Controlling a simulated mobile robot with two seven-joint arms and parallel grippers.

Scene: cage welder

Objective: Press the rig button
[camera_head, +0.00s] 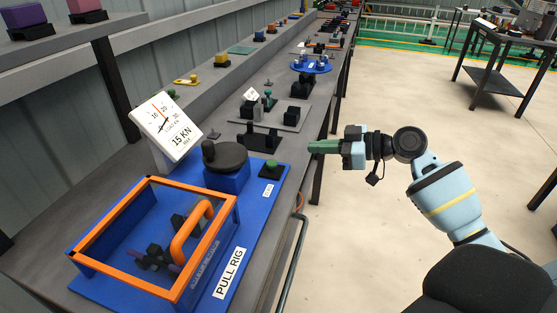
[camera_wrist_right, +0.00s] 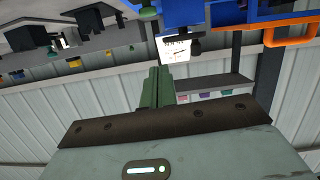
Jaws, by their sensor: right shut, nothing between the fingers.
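The rig button is a green cap on a black block (camera_head: 271,169) at the right corner of the blue pull rig base (camera_head: 222,297). My right gripper (camera_head: 312,147) has green fingers, closed together with nothing between them. In the head view it is to the right of the button and a little farther back, apart from it, pointing left past the bench edge. In the right wrist view, the closed fingers (camera_wrist_right: 157,72) point up, and a green-topped part, likely the button (camera_wrist_right: 148,12), is beyond them near the top. My left gripper is not in view.
The rig carries an orange-framed guard with a handle (camera_head: 190,232), a dark round disc (camera_head: 225,157) and a tilted 15 KN gauge (camera_head: 166,127). Behind it, the bench holds black fixtures (camera_head: 260,138) and a blue round plate (camera_head: 311,67).

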